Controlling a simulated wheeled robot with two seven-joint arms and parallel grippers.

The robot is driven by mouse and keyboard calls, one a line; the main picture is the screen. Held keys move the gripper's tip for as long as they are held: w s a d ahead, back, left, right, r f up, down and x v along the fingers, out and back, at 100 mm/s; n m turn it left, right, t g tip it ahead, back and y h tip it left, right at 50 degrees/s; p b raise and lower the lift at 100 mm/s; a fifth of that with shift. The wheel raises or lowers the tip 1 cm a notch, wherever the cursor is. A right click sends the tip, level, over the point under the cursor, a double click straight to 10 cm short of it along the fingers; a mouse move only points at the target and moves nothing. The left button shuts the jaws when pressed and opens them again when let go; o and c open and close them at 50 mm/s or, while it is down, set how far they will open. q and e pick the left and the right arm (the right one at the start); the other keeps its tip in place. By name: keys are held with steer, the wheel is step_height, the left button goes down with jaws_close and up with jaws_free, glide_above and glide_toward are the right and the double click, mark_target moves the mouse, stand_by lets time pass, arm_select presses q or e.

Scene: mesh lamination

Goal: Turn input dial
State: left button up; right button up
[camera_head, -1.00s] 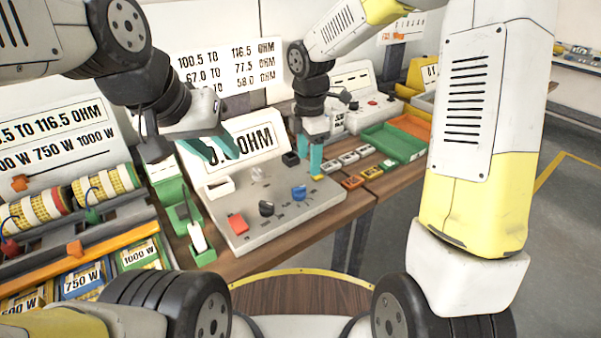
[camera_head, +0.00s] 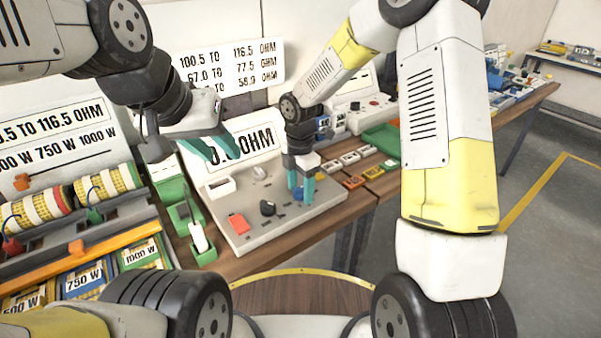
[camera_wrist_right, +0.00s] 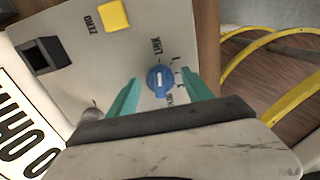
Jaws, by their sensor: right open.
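The blue input dial (camera_wrist_right: 159,82) sits on the sloped face of the grey meter (camera_head: 240,232). In the right wrist view its white pointer mark shows, with printed labels around it. My right gripper (camera_wrist_right: 158,95) is open, with one teal finger on each side of the dial. I cannot tell whether the fingers touch it. In the head view my right gripper (camera_head: 301,186) stands over the dial and partly hides it. My left gripper (camera_head: 212,150) has its teal fingers apart and is empty, in front of the OHM display (camera_head: 250,142).
The meter also carries a black knob (camera_head: 267,208), a red block (camera_head: 238,224) and a yellow button (camera_wrist_right: 114,14). Wound coils (camera_head: 105,184) and watt-labelled boxes (camera_head: 85,283) stand at left. A green tray (camera_head: 381,138) and small coloured parts (camera_head: 352,181) lie at right.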

jaws_close()
steer(key=shift+m, duration=0.4)
steer(key=m, duration=1.7)
steer(key=shift+r+m, duration=0.1)
steer(key=shift+m, duration=0.2)
steer(key=m, duration=0.5)
steer(key=shift+m, duration=0.3)
